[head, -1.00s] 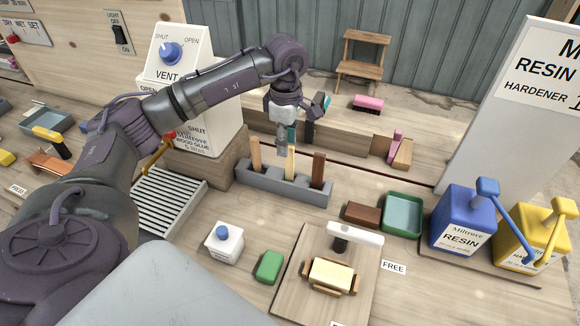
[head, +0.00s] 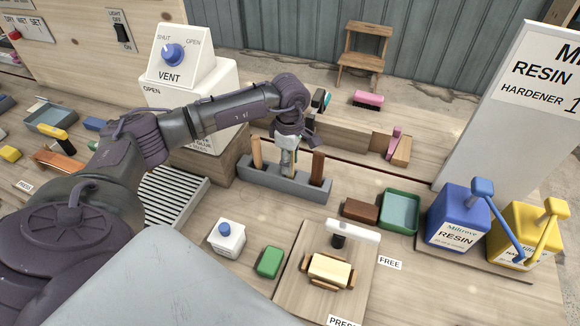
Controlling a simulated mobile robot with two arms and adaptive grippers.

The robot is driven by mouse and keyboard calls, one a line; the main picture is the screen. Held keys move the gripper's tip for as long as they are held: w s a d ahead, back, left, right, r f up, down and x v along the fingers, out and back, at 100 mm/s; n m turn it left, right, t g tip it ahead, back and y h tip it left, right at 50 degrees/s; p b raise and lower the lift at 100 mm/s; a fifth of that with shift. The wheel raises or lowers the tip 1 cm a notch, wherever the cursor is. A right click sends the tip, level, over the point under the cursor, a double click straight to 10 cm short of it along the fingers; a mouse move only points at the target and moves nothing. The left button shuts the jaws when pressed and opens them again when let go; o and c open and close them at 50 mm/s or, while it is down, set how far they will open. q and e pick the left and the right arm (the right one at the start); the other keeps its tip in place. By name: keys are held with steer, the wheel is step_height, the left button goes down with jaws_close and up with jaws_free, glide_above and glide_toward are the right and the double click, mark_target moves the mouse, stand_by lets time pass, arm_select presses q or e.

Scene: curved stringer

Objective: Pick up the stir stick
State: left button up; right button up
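A grey rack (head: 262,178) stands on the bench with three upright sticks in its slots. The left stick (head: 256,153) is orange-brown and the right stick (head: 318,168) is darker red-brown. The middle stick (head: 287,170) is pale wood, and its upper part is hidden by my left gripper. My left gripper (head: 288,149) points down over the middle stick, between the other two. Its fingers are small and overlap the stick, so I cannot tell whether they are closed on it. My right gripper is out of view.
The vent box (head: 172,58) stands behind my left arm. A brown block (head: 361,211), a green tray (head: 400,210) and the resin dispenser (head: 459,222) are to the right.

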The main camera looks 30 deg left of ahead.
arm_select(q)
jaws_close()
steer(key=shift+r, duration=0.1)
